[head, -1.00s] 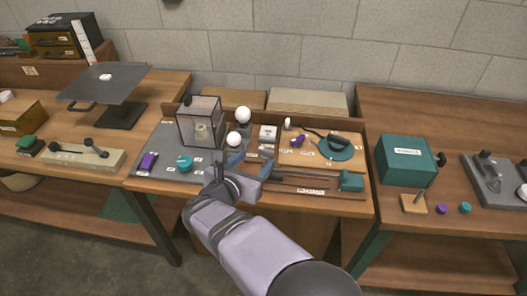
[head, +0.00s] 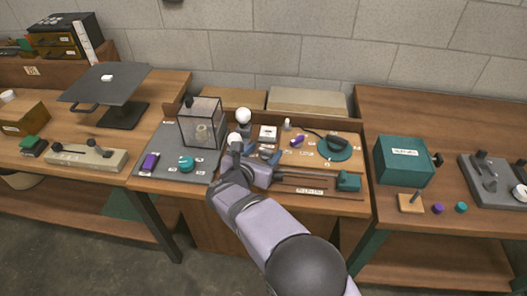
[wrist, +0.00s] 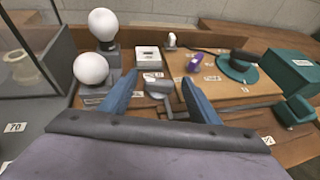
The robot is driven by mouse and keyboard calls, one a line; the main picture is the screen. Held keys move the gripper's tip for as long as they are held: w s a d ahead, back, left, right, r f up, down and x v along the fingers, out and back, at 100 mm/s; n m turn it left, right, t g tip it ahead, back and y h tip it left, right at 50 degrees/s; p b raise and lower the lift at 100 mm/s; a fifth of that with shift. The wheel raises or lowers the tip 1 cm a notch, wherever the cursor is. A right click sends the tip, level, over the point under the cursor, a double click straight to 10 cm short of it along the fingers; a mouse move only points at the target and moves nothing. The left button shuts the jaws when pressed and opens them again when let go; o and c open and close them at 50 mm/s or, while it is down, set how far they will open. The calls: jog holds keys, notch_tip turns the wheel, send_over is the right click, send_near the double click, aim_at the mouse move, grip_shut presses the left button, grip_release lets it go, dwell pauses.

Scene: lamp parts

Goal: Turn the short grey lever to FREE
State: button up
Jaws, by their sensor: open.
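A short grey piece that looks like the lever (wrist: 158,88) shows in the wrist view, between my fingers and just beyond them, with a small white label (wrist: 153,75) behind it. The label's writing is too small to read. My gripper (wrist: 161,82) is open, with one blue finger to each side of the grey piece. I cannot tell whether either finger touches it. In the head view my gripper (head: 254,154) is over the front of the middle bench, and my arm hides most of the lever.
Two white globes (wrist: 91,68) stand close to the left finger. A glass-sided box (head: 201,124) is at left. A white box (head: 268,132), a purple piece (head: 297,140) and a teal disc (head: 334,149) lie behind. Rods (head: 306,180) and a teal block (head: 348,181) are at right.

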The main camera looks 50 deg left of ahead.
jog(key=shift+c, duration=0.7)
jog(key=c, duration=0.9)
jog(key=shift+f+y+b, duration=0.15)
jog(key=shift+y+b, duration=0.15)
jog(key=shift+b, duration=0.8)
jog(key=n+b, duration=0.1)
jog(key=b, duration=0.1)
jog(key=shift+w+d+g+y+b, duration=0.1)
jog(key=shift+g+y+b, duration=0.2)
jog(key=shift+g+y, duration=0.1)
jog(key=n+g+y+b, duration=0.1)
jog(key=b, duration=0.3)
jog(key=shift+r+n, duration=0.2)
jog(key=shift+n, duration=0.2)
jog(key=o, duration=1)
jog(key=shift+d, duration=0.1)
jog(key=shift+o, duration=0.2)
